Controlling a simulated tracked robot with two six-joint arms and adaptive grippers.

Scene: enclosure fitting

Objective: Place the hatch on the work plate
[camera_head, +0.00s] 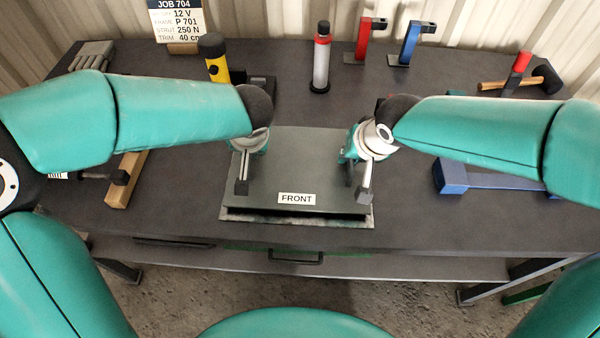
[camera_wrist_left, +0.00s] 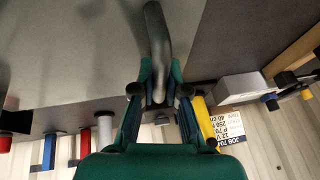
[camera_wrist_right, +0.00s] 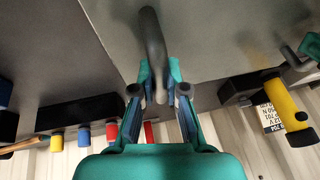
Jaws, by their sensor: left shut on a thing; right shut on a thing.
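The hatch (camera_head: 300,165) is a dark grey panel with a white FRONT label (camera_head: 297,198) at its near edge. It is level over the work plate (camera_head: 300,217), whose pale rim shows below the near edge with a dark gap between. I cannot tell whether they touch. My left gripper (camera_head: 247,150) is shut on the hatch's left handle (camera_head: 243,178), also seen in the left wrist view (camera_wrist_left: 155,40). My right gripper (camera_head: 355,155) is shut on the right handle (camera_head: 365,180), also seen in the right wrist view (camera_wrist_right: 152,45).
A mallet (camera_head: 525,82) lies back right, a blue bar (camera_head: 480,180) right, a wooden block (camera_head: 125,180) left. The front table strip is clear.

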